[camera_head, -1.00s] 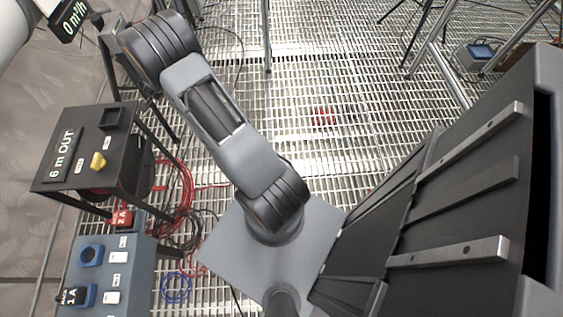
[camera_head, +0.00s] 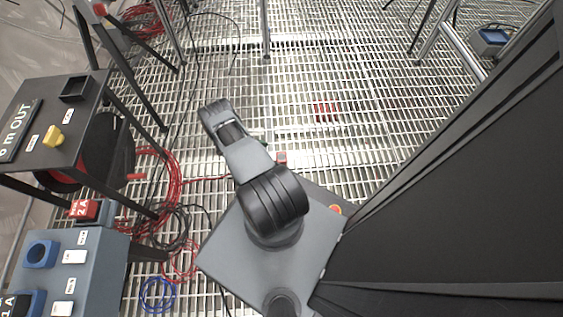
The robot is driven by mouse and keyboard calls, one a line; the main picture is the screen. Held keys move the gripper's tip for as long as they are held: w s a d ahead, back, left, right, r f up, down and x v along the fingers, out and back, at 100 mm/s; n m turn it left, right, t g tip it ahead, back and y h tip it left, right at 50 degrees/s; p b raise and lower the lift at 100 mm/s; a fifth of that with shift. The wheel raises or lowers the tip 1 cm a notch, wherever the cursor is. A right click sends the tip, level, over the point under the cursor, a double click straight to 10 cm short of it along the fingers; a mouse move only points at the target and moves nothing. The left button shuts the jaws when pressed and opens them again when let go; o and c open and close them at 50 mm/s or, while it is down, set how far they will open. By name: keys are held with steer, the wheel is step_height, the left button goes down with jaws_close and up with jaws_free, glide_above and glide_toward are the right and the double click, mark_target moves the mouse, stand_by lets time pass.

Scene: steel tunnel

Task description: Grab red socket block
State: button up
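A red block marked "2 A" (camera_head: 84,209) sits at the back end of the blue-grey socket panel (camera_head: 98,258) at the left. Its lower part is hard to make out. My arm rises from my base at the picture's middle and is well to the right of the panel. My gripper is not visible, so I cannot see whether it holds anything.
A black table (camera_head: 60,115) with a yellow knob (camera_head: 53,137) and "6 m OUT" sign stands behind the panel. Red cables (camera_head: 170,190) and a blue cable (camera_head: 158,295) lie on the grating. Metal legs stand at the back. The grating in the middle is fairly open.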

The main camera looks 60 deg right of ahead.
mark_target(280, 157)
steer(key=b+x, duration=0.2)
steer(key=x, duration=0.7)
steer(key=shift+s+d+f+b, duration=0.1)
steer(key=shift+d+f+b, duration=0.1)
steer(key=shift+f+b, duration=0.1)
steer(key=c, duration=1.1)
